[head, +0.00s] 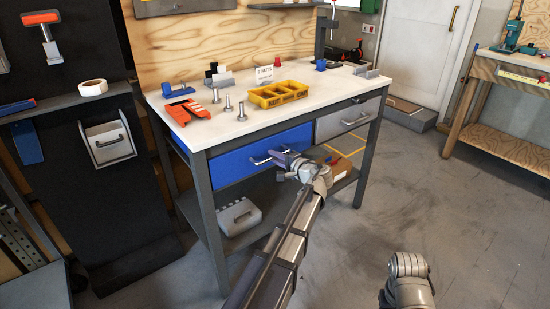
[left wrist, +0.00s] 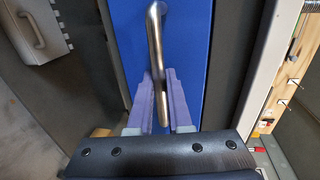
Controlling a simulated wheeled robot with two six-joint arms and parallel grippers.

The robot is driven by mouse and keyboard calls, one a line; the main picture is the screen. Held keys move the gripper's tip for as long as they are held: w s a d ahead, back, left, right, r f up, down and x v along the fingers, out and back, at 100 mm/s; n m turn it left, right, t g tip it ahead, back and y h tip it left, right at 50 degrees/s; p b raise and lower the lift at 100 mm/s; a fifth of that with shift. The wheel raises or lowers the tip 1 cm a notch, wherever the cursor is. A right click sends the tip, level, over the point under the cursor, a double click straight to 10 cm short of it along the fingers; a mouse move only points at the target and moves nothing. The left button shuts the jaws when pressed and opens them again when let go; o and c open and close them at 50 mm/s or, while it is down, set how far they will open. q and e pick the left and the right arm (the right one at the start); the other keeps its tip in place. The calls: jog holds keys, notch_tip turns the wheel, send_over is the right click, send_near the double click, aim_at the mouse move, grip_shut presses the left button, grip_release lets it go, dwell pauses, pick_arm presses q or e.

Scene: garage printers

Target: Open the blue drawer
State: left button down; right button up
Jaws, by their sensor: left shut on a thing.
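The blue drawer (head: 233,168) sits under the left part of the workbench top, and its front looks flush with the bench frame. Its metal bar handle (head: 262,161) runs across the front. My left gripper (head: 284,157) is at the right part of this handle. In the left wrist view, the blue drawer front (left wrist: 190,40) fills the middle, and the handle (left wrist: 154,35) passes between the purple fingers of my left gripper (left wrist: 163,88), shut on it. My right gripper is not visible; only part of my right arm shows at the lower right.
The workbench top (head: 215,135) holds a yellow bin (head: 278,95), an orange tool (head: 187,112) and several bolts. A grey drawer (head: 345,120) is right of the blue one. A grey case (head: 238,216) stands on the lower shelf. The floor (head: 430,190) to the right is clear.

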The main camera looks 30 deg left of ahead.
pick_arm(q)
jog(key=shift+d, duration=0.1)
dwell(0.8)
jog(key=f+v, duration=0.2)
jog(key=v, duration=0.9)
jog(key=d+f+v, duration=0.1)
jog(key=f+v, duration=0.2)
jog(key=v, duration=0.9)
jog(key=shift+s, duration=0.35)
jog(key=c, duration=0.8)
grip_release()
jog(key=shift+a, duration=0.1)
jog(key=shift+c, duration=0.2)
jog(key=shift+r, duration=0.1)
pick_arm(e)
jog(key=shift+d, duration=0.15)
